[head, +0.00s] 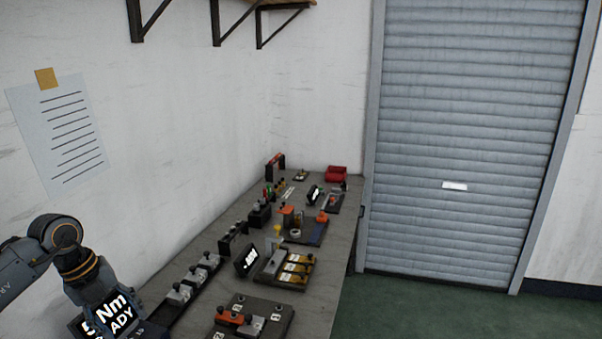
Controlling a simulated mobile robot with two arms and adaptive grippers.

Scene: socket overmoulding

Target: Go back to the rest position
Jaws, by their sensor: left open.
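My left arm comes in from the left edge, and my left gripper (92,293) hangs at the bottom left, open, with its fingertips hard to make out. It overlaps a dark display (118,312) with large white lettering, of which "Nm" and "ADY" can be read. I see nothing held in it. My right gripper is not in view.
A long grey workbench (335,270) runs along the left wall with fixtures, small parts, a tilted display (246,261) and a red bin (337,173). A shuttered door (470,150) stands beyond. Green floor (430,312) right of the bench is clear.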

